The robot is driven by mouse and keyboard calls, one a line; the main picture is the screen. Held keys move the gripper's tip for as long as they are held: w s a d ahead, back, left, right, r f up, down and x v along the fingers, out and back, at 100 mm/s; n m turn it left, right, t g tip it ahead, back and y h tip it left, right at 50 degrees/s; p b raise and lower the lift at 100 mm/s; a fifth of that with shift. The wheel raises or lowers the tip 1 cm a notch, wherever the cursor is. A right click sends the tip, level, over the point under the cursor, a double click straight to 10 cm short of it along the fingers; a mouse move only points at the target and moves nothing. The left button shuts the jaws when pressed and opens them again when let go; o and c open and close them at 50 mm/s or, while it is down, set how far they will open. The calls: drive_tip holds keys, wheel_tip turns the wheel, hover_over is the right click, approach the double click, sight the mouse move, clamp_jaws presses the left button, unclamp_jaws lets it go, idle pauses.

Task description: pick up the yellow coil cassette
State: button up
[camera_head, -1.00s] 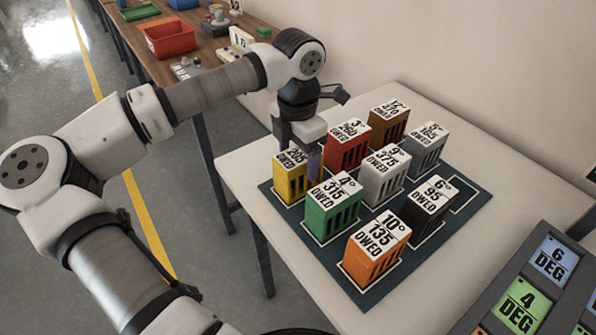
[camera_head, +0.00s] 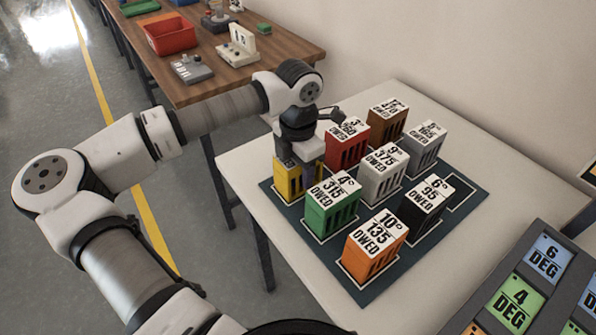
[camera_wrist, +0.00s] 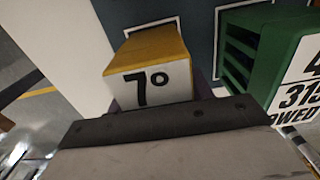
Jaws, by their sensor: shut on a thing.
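The yellow coil cassette (camera_head: 286,182) stands at the left corner of the dark mat (camera_head: 319,250), its top hidden by my gripper in the head view. In the wrist view the cassette (camera_wrist: 150,72) shows a white label reading 7° just beyond the gripper's dark edge. My gripper (camera_head: 301,165) is down over the cassette and shut on it. The fingertips are mostly hidden. The cassette looks upright and still at mat level; whether it touches the mat I cannot tell.
The green cassette (camera_head: 331,207) stands close beside it, the red cassette (camera_head: 346,148) behind. Grey (camera_head: 380,176), black (camera_head: 426,207), orange (camera_head: 373,254) and brown (camera_head: 388,119) cassettes fill other outlined places. A panel of coloured DEG tiles (camera_head: 519,303) is at the lower right.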

drive_tip(key=c, duration=0.3)
drive_tip(key=shift+r, duration=0.15)
